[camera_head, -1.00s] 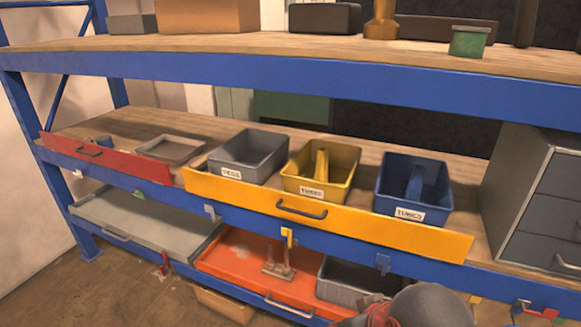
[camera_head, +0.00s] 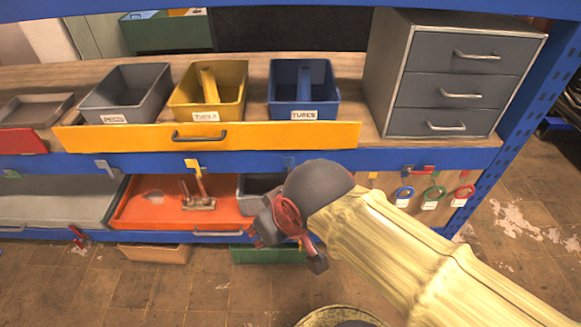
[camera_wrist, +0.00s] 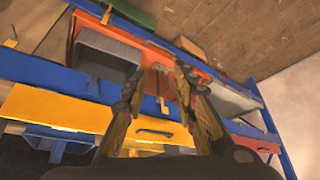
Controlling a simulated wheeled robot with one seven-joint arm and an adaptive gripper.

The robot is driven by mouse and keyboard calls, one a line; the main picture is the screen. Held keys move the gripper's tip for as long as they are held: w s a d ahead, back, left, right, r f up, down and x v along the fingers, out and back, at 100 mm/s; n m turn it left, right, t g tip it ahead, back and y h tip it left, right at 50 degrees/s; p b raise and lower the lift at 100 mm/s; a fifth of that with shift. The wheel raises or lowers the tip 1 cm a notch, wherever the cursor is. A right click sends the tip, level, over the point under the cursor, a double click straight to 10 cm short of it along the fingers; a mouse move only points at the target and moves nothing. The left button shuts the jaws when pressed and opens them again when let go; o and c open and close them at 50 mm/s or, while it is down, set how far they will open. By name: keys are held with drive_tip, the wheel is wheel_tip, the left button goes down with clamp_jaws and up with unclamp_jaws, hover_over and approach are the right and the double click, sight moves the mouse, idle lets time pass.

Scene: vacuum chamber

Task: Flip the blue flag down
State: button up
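The small blue flag (camera_head: 289,163) is on the blue front beam of the middle shelf, below the right end of the yellow drawer front. It blends with the beam, and I cannot tell its exact tilt. In the wrist view, a small blue piece that looks like this flag (camera_wrist: 92,83) is on the beam, left of my fingers. My gripper (camera_wrist: 158,95) is open and empty there, with both fingers apart. In the head view my arm covers much of the gripper (camera_head: 285,235), which is below the beam and the blue flag.
A yellow flag (camera_head: 193,165) and a grey flag (camera_head: 104,166) sit on the same beam to the left. The yellow drawer front (camera_head: 240,136) juts above. An orange tray (camera_head: 150,205) lies below. Blue (camera_head: 404,193), green and red rings hang at right.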

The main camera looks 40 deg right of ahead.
drive_tip(key=shift+a, duration=0.2)
drive_tip(key=shift+c, duration=1.2)
drive_tip(key=f+g, duration=0.1)
drive_tip(key=w+a+f+g+p, duration=0.1)
drive_tip(key=f, duration=0.1)
drive_tip(key=f+n+p, duration=0.1)
drive_tip(key=shift+w+a+f+g, duration=0.3)
drive_tip(key=shift+w+a+g, duration=0.05)
drive_tip(key=shift+w+g, duration=0.05)
clamp_jaws()
drive_tip(key=w+d+f+n+g+h+p, duration=0.25)
drive_tip(key=w+d+f+h, duration=0.35)
drive_tip(key=w+f, duration=0.45)
drive_tip(key=w+d+f+n+g+h+p, duration=0.2)
drive_tip(key=w+d+f+h+p, duration=0.15)
drive_tip(key=w+f+h, duration=0.5)
drive_tip(key=w+r+m+t+h, duration=0.3)
drive_tip(key=w+r+t, duration=0.1)
drive_tip(key=w, duration=0.7)
drive_tip(key=shift+w+d+r+m+b, duration=0.15)
drive_tip(key=shift+w+d+m+b, duration=0.1)
drive_tip(key=shift+w+m+b, duration=0.15)
drive_tip(key=shift+t, duration=0.25)
